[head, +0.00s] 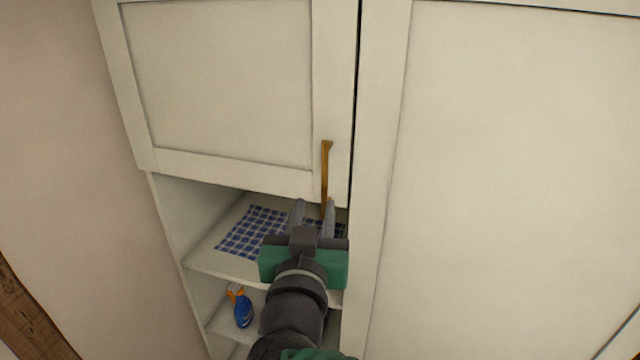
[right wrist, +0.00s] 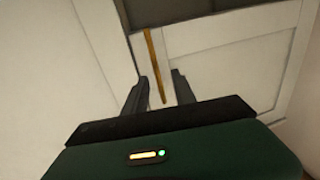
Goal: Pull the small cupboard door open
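The small cupboard door (head: 220,85) is a cream framed panel at the upper left of the head view, and it looks shut. Its slim brass handle (head: 326,165) stands upright near the door's lower right corner. My right gripper (head: 314,204) is open at the handle's lower end. In the right wrist view, the handle (right wrist: 154,60) runs down between the two spread fingers (right wrist: 160,76), with gaps on both sides. I cannot tell how deep the handle sits between them. The door (right wrist: 225,50) fills the right of that view. My left gripper is not in view.
Open shelves lie below the door, with a blue checked cloth (head: 253,232) on the upper shelf and a blue spray bottle (head: 243,309) lower down. A large cream panel (head: 510,170) stands at the right. A plain wall (head: 70,140) is at the left.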

